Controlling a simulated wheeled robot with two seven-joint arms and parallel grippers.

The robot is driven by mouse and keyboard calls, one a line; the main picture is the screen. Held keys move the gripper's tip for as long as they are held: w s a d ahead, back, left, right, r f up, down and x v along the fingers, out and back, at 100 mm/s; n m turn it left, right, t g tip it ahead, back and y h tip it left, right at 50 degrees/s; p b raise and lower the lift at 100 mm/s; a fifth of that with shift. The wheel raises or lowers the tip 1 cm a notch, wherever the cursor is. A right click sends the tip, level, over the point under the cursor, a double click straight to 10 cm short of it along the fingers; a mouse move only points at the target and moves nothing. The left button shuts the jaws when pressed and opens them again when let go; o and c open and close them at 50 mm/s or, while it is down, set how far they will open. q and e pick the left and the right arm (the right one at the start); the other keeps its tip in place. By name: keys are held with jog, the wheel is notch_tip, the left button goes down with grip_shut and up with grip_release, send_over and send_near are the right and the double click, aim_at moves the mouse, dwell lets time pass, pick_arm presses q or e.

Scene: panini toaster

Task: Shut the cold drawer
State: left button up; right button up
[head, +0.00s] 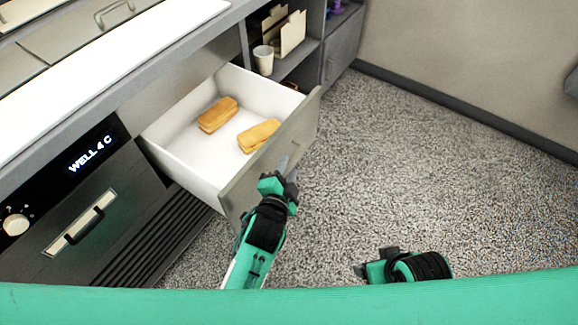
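The cold drawer (182,166) is pulled well out of the counter unit, with white inner walls and a grey front panel (295,135). Two golden-brown bread pieces lie in it, one towards the back (217,114) and one close to the front panel (258,135). My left gripper (288,170) is at the outer face of the drawer front, near its middle. I cannot tell whether it touches the panel or how far its fingers are apart. My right gripper (360,270) is low over the floor, away from the drawer; its fingers are mostly hidden.
A display reading "WELL 4 C" (90,155) and a dial (15,224) are on the unit left of the drawer. A handled dark panel (80,225) is below. A shelf holds a white cup (263,60) and upright boards. Speckled floor (430,180) to the right is clear.

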pick_arm(q)
jog(key=shift+x, duration=1.05)
grip_shut()
jog(key=shift+a, duration=0.1)
